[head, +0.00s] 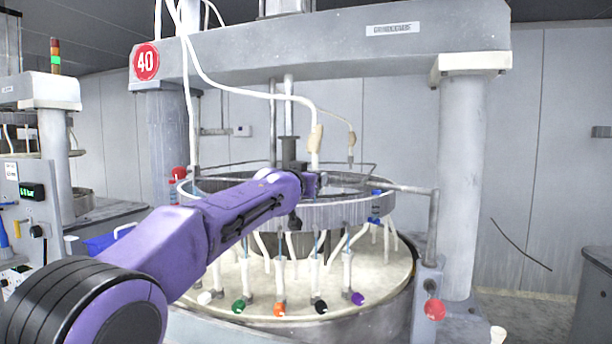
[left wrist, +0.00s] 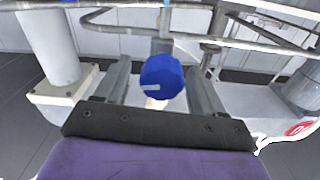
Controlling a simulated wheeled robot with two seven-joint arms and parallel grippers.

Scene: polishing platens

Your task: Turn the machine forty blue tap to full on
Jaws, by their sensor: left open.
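The blue tap (left wrist: 161,77) shows in the left wrist view as a faceted blue knob with a short white mark on its lower left face. My left gripper (left wrist: 158,88) is open, with one finger on each side of the knob. The right finger is very close to it; I cannot tell if they touch. In the head view my purple left arm reaches to the machine's ring, and its gripper (head: 320,184) is small there. I cannot make out the blue knob for certain in that view. My right gripper is not in view.
The machine carries a red 40 sign (head: 145,62). White, green (head: 240,305), orange (head: 280,308), black and purple knobs line the front under the metal ring (head: 345,213). A red button (head: 434,310) stands at the right. A grey pillar (head: 461,180) rises behind it.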

